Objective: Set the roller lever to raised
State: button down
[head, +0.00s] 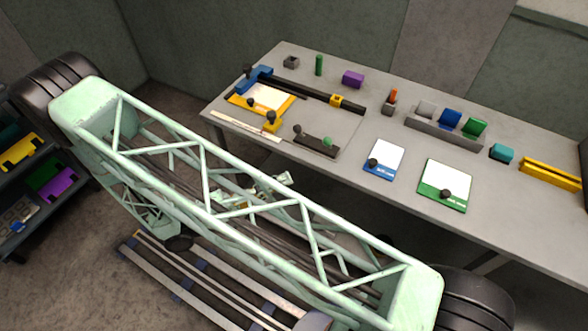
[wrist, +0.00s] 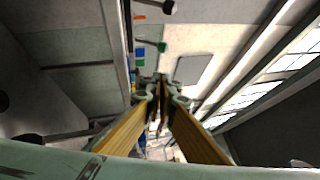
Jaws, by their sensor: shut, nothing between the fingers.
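I cannot tell for certain which part is the roller lever. My gripper (wrist: 161,88) is shut and empty in the wrist view, apart from the table things.
The grey table (head: 375,122) also holds a blue-framed plate (head: 384,160), a green-framed plate (head: 445,186), a rack (head: 445,128) of coloured blocks, a purple block (head: 352,79) and a yellow bar (head: 550,174). A shelf (head: 25,190) with coloured things stands at the left.

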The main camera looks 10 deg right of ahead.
send_near(329, 143)
jog(key=s+d, duration=0.2)
jog(key=d, duration=0.2)
jog(key=shift+w+d+b, duration=0.3)
jog(key=shift+w+d, duration=0.15)
jog(key=shift+w, duration=0.15)
jog(key=shift+w+d+b, duration=0.25)
jog(key=shift+w+d, duration=0.2)
jog(key=shift+w, duration=0.2)
